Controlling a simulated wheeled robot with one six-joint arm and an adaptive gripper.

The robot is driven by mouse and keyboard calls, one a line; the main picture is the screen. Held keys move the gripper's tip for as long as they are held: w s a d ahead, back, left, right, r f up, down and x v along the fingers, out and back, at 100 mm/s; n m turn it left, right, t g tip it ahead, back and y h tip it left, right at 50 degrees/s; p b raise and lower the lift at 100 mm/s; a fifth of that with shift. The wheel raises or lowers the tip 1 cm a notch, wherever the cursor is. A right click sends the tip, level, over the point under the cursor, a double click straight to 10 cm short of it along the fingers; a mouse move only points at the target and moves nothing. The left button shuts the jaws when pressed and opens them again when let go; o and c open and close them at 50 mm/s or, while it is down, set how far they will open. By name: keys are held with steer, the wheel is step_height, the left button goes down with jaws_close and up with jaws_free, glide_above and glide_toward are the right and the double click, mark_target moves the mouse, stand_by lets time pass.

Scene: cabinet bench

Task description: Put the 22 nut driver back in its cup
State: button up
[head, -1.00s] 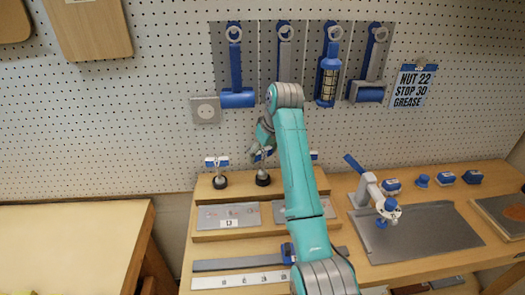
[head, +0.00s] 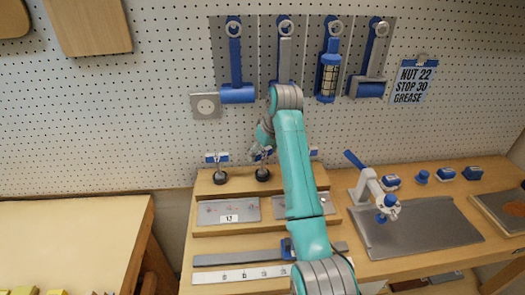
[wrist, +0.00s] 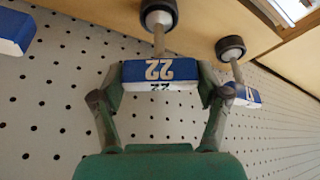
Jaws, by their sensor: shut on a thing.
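The 22 nut driver has a blue and white handle marked 22 (wrist: 160,72). My gripper (wrist: 158,90) is shut on this handle, one finger at each end. Its thin shaft (wrist: 158,42) runs into or against a dark ringed cup (wrist: 157,14) at the top of the wrist view; how deep it sits I cannot tell. In the head view the handle (head: 262,155) is above the cup (head: 262,174), and my gripper (head: 264,143) is partly hidden by my arm.
A neighbouring driver (head: 217,158) stands upright in its own cup (head: 220,177) to the left. Another handle (head: 313,153) shows just right of my arm. The pegboard (head: 150,130) is close behind. A clamp-like tool (head: 375,190) stands on a grey mat (head: 430,225) at right.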

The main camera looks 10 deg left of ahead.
steer(key=o, duration=1.4)
steer(key=v, duration=0.7)
steer(key=shift+r, duration=0.25)
steer(key=shift+s, duration=0.1)
